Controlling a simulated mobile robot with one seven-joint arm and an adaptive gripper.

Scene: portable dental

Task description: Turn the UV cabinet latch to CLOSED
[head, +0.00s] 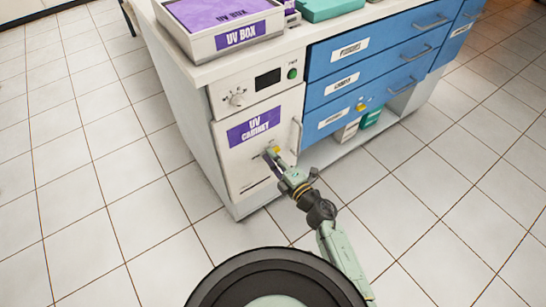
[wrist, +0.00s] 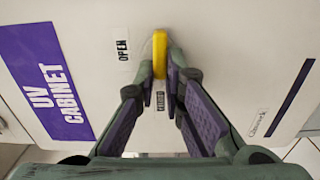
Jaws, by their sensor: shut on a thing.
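The UV cabinet (head: 252,160) has a white door with a purple label, in the head view. Its yellow latch (wrist: 160,52) stands upright in the wrist view, also seen small in the head view (head: 277,150). The OPEN mark (wrist: 122,50) is left of the latch. The CLOSED mark (wrist: 160,101) is just below its lower end, between my fingers. My gripper (wrist: 160,76) is shut on the latch, one fingertip on each side of its lower part. In the head view my gripper (head: 273,160) reaches the door front. The latch's pivot is hidden.
A vertical door handle (head: 297,134) is right of the latch. Above the door are a dial (head: 237,98) and a green button (head: 292,73). Blue drawers (head: 365,68) are at the right. The UV box (head: 222,28) stands on top. The tiled floor in front is clear.

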